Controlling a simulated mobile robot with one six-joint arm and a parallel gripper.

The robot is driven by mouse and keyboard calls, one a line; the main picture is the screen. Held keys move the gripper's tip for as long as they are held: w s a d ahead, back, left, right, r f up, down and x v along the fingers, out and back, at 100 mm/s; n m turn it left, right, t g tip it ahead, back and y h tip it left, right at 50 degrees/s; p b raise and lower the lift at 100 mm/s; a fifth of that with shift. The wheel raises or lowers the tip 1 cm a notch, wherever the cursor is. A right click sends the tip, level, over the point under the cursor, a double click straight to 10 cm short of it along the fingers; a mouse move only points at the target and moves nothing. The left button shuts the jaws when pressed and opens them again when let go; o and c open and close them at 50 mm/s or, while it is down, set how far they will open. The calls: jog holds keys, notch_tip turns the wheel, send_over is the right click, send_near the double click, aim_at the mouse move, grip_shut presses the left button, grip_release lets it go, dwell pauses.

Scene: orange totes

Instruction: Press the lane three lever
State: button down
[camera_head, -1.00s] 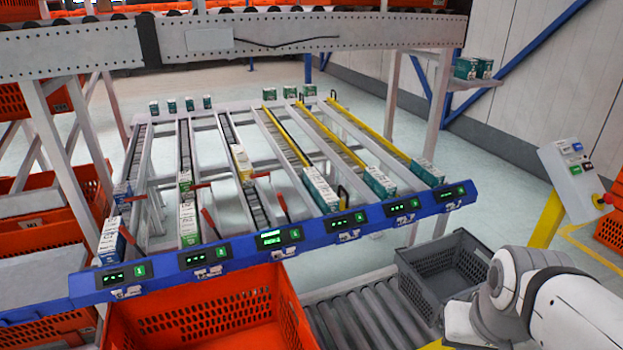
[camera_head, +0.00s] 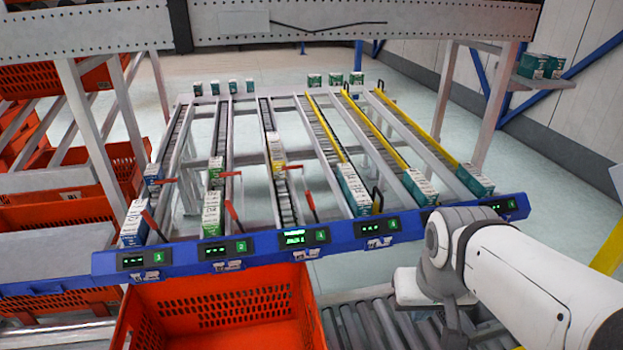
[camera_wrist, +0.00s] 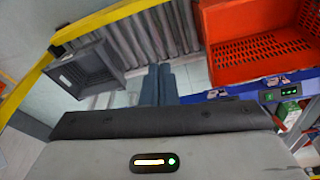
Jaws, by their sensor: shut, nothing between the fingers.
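The sloped flow rack has several lanes ending at a blue front rail (camera_head: 270,247) with small displays. The third display from the left (camera_head: 293,238) is lit bright green. Red levers stand at the left three lanes; the one beside the third lane (camera_head: 309,200) slants up just behind the rail. A yellow-and-white carton (camera_head: 276,150) sits up that lane. My gripper (camera_wrist: 158,85) shows in the wrist view with its two dark fingers together, empty, and apart from any lever. In the head view my white arm is at the lower right; the fingers are not visible there.
An orange tote (camera_head: 215,310) stands in front of the rail, also in the wrist view (camera_wrist: 265,45). A grey crate (camera_wrist: 88,66) sits near the rollers (camera_wrist: 150,38). A perforated beam (camera_head: 380,22) crosses above the lanes. More orange totes (camera_head: 75,220) are stacked at left.

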jog(key=w+a+f+n+t+h+b, duration=0.1)
jog(key=w+f+n+h+b, duration=0.35)
jog(key=w, duration=0.65)
jog(key=w+a+f+n+t+h+b, duration=0.1)
jog(key=w+f+n+t+h+b, duration=0.15)
jog(key=w+f+h+b, duration=0.55)
jog(key=w+a+f+n+t+y+b, duration=0.2)
jog(key=w+a+t, duration=0.4)
jog(key=a, duration=0.8)
jog(key=w+a+f+n+t+y+b, duration=0.3)
jog(key=w+a+f+n+t+y, duration=0.2)
jog(key=w+a, duration=0.5)
jog(key=a+n+t, duration=0.2)
jog(key=a, duration=0.2)
jog(key=shift+w+n, duration=0.15)
jog(key=shift+n, duration=0.15)
